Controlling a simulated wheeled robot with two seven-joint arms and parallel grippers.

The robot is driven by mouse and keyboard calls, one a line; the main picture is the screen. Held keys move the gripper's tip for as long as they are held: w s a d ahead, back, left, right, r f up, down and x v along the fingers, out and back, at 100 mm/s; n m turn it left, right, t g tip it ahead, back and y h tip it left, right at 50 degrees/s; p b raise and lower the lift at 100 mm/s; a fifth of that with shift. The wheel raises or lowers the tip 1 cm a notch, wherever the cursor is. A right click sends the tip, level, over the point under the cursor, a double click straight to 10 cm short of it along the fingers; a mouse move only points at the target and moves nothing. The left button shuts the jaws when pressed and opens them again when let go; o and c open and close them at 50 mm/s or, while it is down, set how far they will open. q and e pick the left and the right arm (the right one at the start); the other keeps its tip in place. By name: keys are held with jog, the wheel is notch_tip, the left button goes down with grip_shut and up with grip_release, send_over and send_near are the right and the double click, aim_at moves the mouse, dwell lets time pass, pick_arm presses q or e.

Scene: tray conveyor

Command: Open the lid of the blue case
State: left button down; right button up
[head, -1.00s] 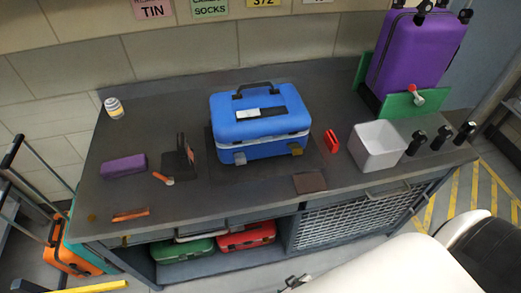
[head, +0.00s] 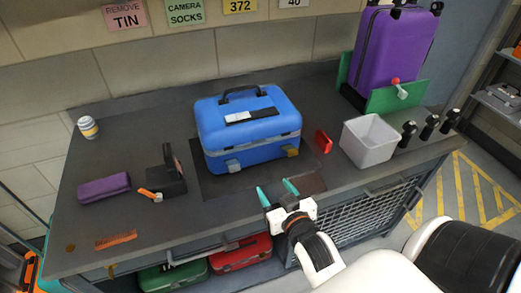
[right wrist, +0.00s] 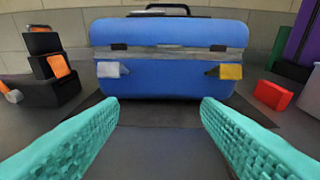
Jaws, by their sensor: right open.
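The blue case (head: 248,132) stands shut on a dark mat (head: 212,187) in the middle of the workbench, its black handle on top of the lid. Its front carries a grey latch (head: 233,165) on the left and a yellow latch (head: 292,152) on the right; both also show in the right wrist view, the grey one (right wrist: 112,69) and the yellow one (right wrist: 230,71). My right gripper (head: 277,190) is open and empty in front of the case, its teal fingers pointing at the case front, apart from it. My left gripper is not in view.
A red object (head: 323,142) and a white bin (head: 368,141) stand right of the case. A black stand with an orange-handled tool (head: 150,194) and a purple pouch (head: 104,189) lie left. A purple suitcase (head: 392,45) stands at the back right.

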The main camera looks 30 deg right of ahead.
aim_at(260, 145)
jog(key=w+d+r, duration=0.1)
jog(key=w, duration=0.3)
jog(key=w+d+r+t+p, duration=0.1)
jog(key=w, duration=0.3)
jog(key=w+d+t+h, duration=0.1)
jog(key=w+d, duration=0.1)
jog(key=w, duration=0.2)
jog(key=shift+r, duration=0.4)
